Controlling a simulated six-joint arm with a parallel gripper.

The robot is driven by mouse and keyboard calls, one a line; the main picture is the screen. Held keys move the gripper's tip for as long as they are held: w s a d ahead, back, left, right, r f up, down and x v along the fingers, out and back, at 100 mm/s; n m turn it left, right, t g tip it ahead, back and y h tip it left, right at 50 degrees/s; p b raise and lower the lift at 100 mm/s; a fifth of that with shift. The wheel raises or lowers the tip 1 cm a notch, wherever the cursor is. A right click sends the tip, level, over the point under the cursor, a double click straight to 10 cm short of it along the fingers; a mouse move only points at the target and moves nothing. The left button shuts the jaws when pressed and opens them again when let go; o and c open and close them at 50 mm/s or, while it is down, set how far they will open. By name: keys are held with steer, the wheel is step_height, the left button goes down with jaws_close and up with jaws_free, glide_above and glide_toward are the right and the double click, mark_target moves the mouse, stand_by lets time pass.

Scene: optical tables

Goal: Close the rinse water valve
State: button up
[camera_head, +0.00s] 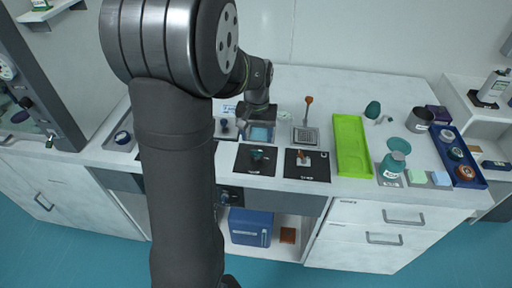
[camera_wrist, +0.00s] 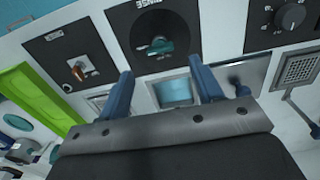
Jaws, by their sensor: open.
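The rinse water valve is a teal handle (camera_head: 257,157) on a black square panel near the front edge of the worktop. In the wrist view the teal valve handle (camera_wrist: 158,46) sits on a round dark base, with the word RINSE on its panel. My gripper (camera_head: 257,117) is over the worktop behind the valve panel. In the wrist view my gripper (camera_wrist: 160,70) has its two blue fingers spread apart with nothing between them. The handle lies beyond the fingertips, roughly centred between them, and looks apart from both.
A black panel with an orange-brown lever (camera_head: 303,155) stands right of the valve. A small blue basin (camera_wrist: 173,92) lies beneath the fingers. A green tray (camera_head: 352,145), a metal grate (camera_head: 305,136) and a blue tray (camera_head: 465,174) with jars are farther right.

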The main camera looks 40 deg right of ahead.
mark_target(256, 153)
step_height(256, 153, down, 6)
steer(key=shift+f, duration=0.2)
steer(key=shift+c, duration=0.2)
steer(key=c, duration=1)
